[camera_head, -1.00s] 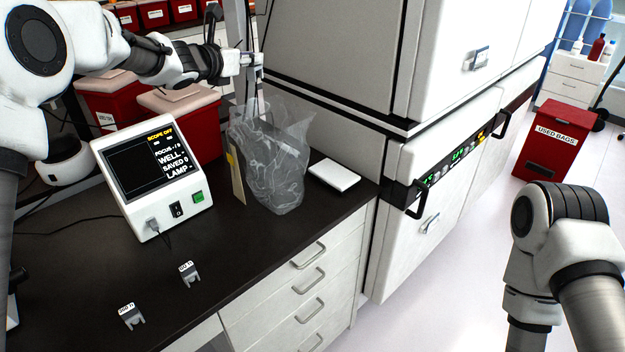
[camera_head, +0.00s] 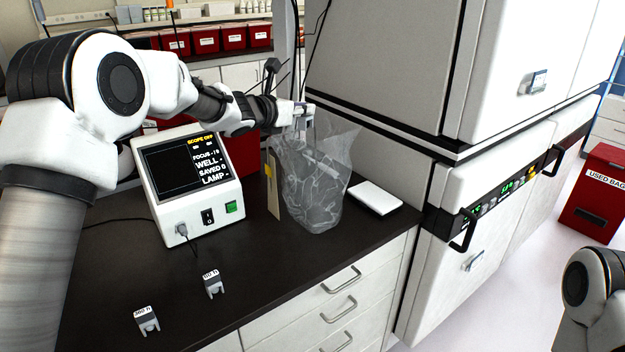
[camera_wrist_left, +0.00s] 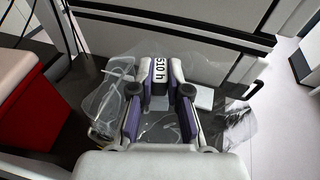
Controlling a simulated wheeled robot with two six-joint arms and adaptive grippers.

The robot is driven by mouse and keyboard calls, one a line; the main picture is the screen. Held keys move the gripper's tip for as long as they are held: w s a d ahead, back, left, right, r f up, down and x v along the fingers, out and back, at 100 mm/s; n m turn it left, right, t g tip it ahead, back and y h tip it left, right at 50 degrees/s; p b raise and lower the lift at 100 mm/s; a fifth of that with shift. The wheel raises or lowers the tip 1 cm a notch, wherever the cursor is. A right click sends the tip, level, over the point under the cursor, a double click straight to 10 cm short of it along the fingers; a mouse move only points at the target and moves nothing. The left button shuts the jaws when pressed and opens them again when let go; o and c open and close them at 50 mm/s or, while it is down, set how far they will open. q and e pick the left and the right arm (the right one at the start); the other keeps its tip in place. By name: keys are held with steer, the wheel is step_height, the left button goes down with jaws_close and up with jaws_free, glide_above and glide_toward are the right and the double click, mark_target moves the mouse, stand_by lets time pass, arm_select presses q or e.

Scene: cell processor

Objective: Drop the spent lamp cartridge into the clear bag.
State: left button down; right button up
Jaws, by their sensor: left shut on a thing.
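My left gripper (camera_head: 305,120) points down at the open top of the clear bag (camera_head: 318,190), which stands on the dark bench. In the left wrist view the gripper (camera_wrist_left: 160,95) is shut on a lamp cartridge (camera_wrist_left: 158,72) labelled "510 h". The bag's film (camera_wrist_left: 105,90) spreads around and below the fingers there. The head view does not show the cartridge clearly, and I cannot tell how deep it sits relative to the bag's rim. My right gripper is out of view.
Two small labelled cartridges (camera_head: 213,285) (camera_head: 147,321) rest at the bench front. A lamp controller with a screen (camera_head: 190,180) stands left of the bag. A white flat block (camera_head: 375,197) lies right of it, near the tall grey-white machine (camera_head: 400,60). A red used-bags bin (camera_head: 597,195) stands on the floor.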

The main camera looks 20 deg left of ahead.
arm_select(q)
steer(key=c, duration=1.1)
jaws_free()
steer(key=shift+s+r, duration=0.1)
steer(key=shift+r, duration=0.05)
steer(key=shift+o, duration=0.2)
steer(key=v, duration=1.1)
steer(key=shift+s+a, duration=0.15)
steer(key=shift+s, duration=0.2)
